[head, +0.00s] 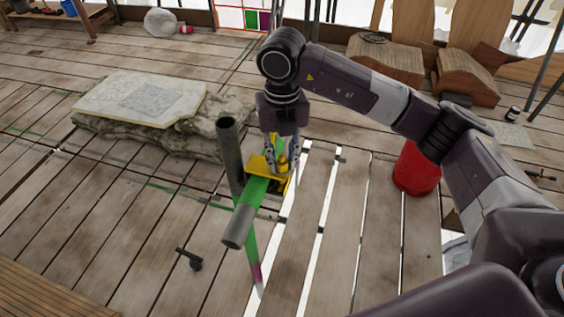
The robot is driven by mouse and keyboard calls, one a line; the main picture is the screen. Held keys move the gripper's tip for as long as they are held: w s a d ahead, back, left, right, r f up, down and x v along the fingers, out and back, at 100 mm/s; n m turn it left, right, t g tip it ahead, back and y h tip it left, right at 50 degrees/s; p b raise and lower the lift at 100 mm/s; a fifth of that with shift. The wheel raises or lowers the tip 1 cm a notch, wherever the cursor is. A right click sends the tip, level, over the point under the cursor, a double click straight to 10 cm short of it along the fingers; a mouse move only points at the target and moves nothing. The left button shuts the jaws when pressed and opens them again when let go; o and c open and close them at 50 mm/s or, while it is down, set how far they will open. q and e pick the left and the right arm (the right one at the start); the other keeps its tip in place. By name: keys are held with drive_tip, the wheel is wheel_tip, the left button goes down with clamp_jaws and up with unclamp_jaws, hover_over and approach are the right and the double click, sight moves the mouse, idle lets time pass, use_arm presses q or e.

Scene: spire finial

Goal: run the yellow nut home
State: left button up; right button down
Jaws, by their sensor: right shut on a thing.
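A yellow clamp (257,166) sits where an upright dark grey tube (230,145) meets a second tube (237,229), grey at its near end and green farther up. The yellow nut (282,163) shows on the clamp's upper side. My right gripper (281,167) points down from above and is shut on the nut, with its fingers on either side. The fingers partly hide the nut, so I cannot tell how far it sits on its thread. My left gripper is not in view.
A stone block with a pale board (140,97) lies behind at the left. A red bucket (416,168) stands at the right. A small dark tool (190,259) lies on the planks in front. The plank floor has open gaps right of the clamp.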

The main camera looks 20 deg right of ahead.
drive_tip(key=shift+w+r+m, duration=0.1)
drive_tip(key=shift+m, duration=0.5)
drive_tip(key=c, duration=1.7)
unclamp_jaws()
drive_tip(key=shift+o, duration=0.2)
wheel_tip(320, 180, up, 12)
